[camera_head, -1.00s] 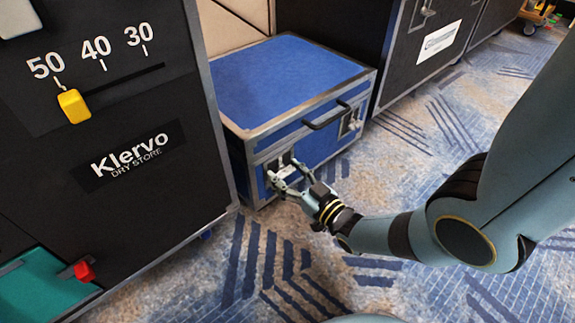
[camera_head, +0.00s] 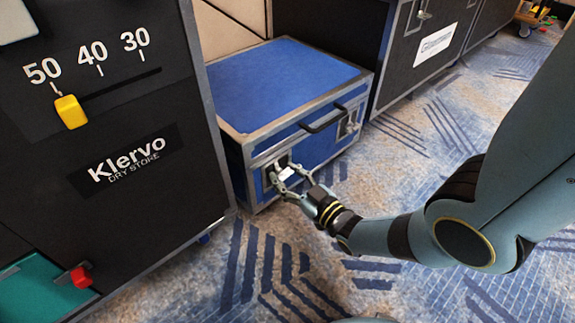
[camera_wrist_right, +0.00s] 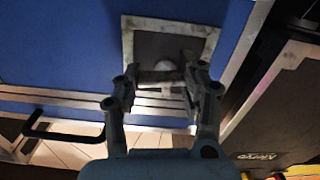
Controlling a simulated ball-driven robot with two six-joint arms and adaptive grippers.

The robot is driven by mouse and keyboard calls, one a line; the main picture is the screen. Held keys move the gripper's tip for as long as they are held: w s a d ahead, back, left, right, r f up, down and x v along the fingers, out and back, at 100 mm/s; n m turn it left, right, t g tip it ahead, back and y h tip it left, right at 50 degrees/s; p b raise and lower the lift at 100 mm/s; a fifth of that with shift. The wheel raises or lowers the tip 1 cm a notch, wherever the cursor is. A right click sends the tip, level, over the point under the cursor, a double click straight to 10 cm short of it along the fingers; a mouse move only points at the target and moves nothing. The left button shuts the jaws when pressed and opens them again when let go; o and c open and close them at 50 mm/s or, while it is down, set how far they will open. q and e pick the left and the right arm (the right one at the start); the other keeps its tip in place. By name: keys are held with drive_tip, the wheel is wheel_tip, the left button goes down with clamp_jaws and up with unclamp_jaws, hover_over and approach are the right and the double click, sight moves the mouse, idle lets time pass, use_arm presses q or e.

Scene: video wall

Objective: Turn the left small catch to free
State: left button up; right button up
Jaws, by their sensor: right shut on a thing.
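The blue case (camera_head: 285,88) with metal edges stands on the carpet, and its front carries two catches. The left small catch (camera_head: 285,174) is a pale piece on a dark plate at the left of the case's front. In the right wrist view, a pale rounded part of the catch (camera_wrist_right: 164,67) shows between the fingertips, in front of a metal-framed dark plate. My right gripper (camera_head: 289,179) is at this catch with its fingers on either side of it, shut on it. The fingers partly hide the catch, so its exact angle is hard to read. My left gripper is not in view.
The case's black handle (camera_head: 325,117) and right catch (camera_head: 350,125) lie to the right of my gripper. A black cabinet (camera_head: 135,200) with a yellow slider (camera_head: 70,112) and red knob (camera_head: 80,277) stands close on the left. Open carpet (camera_head: 400,140) lies to the right.

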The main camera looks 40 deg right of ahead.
drive_tip(key=n, duration=0.2)
drive_tip(key=a+n, duration=0.1)
drive_tip(key=n, duration=0.1)
drive_tip(key=shift+s+f+n, duration=0.2)
drive_tip(key=shift+n, duration=0.1)
drive_tip(key=n, duration=0.3)
drive_tip(key=shift+n, duration=0.3)
drive_tip(key=n, duration=0.4)
drive_tip(key=shift+f, duration=0.1)
drive_tip(key=shift+n, duration=1.9)
drive_tip(key=shift+s+n, duration=0.1)
drive_tip(key=shift+n, duration=0.2)
drive_tip(key=o, duration=1)
drive_tip(key=shift+f, duration=0.15)
drive_tip(key=shift+c, duration=0.2)
drive_tip(key=o, duration=0.5)
drive_tip(key=shift+d, duration=0.1)
drive_tip(key=shift+c, duration=0.2)
drive_tip(key=shift+w+r, duration=0.2)
drive_tip(key=shift+r, duration=0.05)
drive_tip(key=shift+d, duration=0.1)
